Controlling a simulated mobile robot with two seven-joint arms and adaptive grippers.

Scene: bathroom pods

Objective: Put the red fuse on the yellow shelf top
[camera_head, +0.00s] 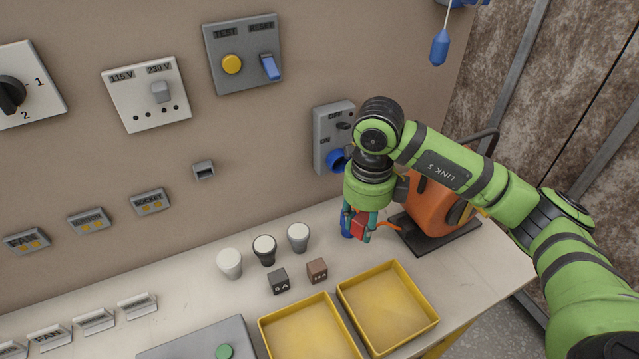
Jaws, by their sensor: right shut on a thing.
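My right gripper (357,236) comes in from the right and points down above the back of the counter, in front of the wall. It is shut on a red block, which I take to be the red fuse (359,225); the fingers partly hide it. The counter top (215,295) is pale, with a yellow front face (448,344) at the lower right. Two shallow yellow trays, a right one (429,322) and a left one (267,330), stand on it. No separate yellow shelf is clearly seen. My left gripper is not in view.
A dark cube (280,282) and a brownish cube (317,270) stand behind the trays, with several light bulbs or knobs (265,249) nearby. An orange device (437,203) on a dark base stands right of my gripper. Label stands (137,305) line the left.

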